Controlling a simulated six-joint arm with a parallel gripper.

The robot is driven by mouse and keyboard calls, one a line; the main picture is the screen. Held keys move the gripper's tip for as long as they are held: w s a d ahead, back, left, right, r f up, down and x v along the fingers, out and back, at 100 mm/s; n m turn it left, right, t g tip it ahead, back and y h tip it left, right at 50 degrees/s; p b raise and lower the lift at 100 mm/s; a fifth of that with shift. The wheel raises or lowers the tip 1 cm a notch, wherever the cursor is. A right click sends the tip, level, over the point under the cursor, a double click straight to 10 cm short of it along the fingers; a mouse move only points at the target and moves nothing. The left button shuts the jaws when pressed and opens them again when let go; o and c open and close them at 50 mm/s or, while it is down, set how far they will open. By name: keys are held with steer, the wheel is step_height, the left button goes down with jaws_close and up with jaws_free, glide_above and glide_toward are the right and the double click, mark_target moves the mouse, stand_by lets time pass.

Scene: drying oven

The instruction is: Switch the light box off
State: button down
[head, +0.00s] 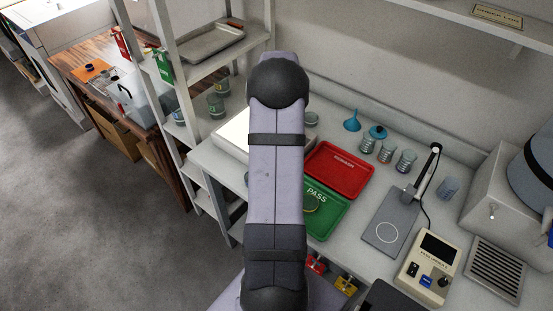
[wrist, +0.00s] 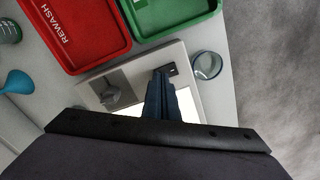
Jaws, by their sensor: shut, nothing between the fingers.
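The light box (wrist: 188,75) is a pale box below the trays in the wrist view, with a bright white panel (wrist: 130,109) partly hidden by my gripper. A small dark switch (wrist: 171,69) sits on its edge strip, and a grey knob-like part (wrist: 108,93) stands on a grey plate to the left. My gripper (wrist: 161,73) is shut and empty, its fingertips close beside the switch. I cannot tell whether they touch it. In the head view the light box (head: 229,132) shows left of my arm, which hides much of it and my gripper.
A red REWASH tray (wrist: 85,30) and a green PASS tray (wrist: 165,14) lie beside the box. A glass beaker (wrist: 207,65) stands close to its right. A blue funnel (wrist: 18,82) is at the left. Shelving (head: 180,75) rises left of the bench in the head view.

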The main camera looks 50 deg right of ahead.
steer(key=shift+a+f+b, duration=0.1)
steer(key=shift+f+b, duration=0.4)
steer(key=shift+f, duration=0.35)
stand_by(0.9)
step_height(320, 180, up, 7)
steer(key=p, duration=0.6)
stand_by(0.5)
stand_by(0.4)
